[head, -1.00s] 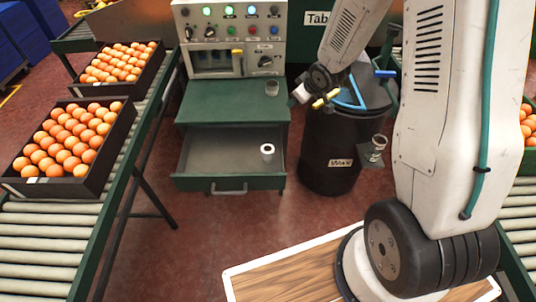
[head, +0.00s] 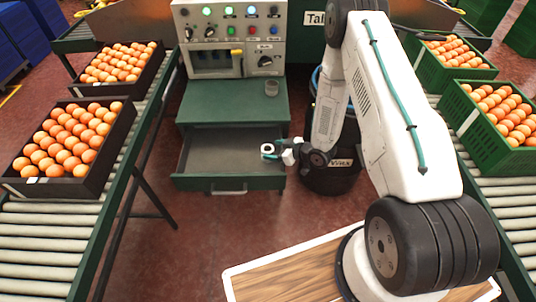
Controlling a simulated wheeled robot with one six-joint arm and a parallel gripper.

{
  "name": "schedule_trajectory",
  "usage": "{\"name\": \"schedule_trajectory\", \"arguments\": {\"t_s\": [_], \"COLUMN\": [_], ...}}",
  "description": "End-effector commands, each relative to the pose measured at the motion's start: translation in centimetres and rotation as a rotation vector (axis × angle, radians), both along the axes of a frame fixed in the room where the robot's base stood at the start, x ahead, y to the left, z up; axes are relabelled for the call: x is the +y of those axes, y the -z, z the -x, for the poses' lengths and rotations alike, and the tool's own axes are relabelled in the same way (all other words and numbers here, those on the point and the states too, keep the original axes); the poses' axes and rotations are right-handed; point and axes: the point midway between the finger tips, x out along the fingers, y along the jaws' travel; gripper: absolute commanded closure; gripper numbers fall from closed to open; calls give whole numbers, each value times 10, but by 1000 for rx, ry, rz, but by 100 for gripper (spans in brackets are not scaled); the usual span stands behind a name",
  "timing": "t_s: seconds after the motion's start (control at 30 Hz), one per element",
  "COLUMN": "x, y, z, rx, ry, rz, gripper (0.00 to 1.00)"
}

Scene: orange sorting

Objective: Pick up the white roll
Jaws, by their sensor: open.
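The white roll (head: 267,148) is a small upright ring in the pulled-out drawer (head: 215,155) of the green cabinet, near the drawer's right side. My gripper (head: 274,154) is open, right beside the roll at the drawer's right edge. Its jaws are small and partly dark in the head view, so I cannot tell whether they touch the roll or surround it.
A black barrel (head: 330,183) stands behind my arm. Crates of oranges (head: 70,185) line the left conveyor; green crates (head: 495,150) line the right one.

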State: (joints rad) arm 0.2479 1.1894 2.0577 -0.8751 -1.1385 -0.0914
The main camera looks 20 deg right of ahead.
Motion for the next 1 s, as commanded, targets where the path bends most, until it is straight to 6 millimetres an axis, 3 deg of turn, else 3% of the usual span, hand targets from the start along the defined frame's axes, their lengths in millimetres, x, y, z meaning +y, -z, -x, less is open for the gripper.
{"name": "schedule_trajectory", "arguments": {"t_s": [0.3, 0.57, 0.6, 0.77, 1.0], "x": [20, 22, 22, 22, 21], "y": [24, 26, 26, 25, 25], "z": [-31, -34, -34, -34, -34], "rx": [0, 1, 1, 1, 1], "ry": [0, 1, 1, 1, 1], "rz": [1, 2, 2, 2, 2], "gripper": [28, 28, 31, 75, 76]}}
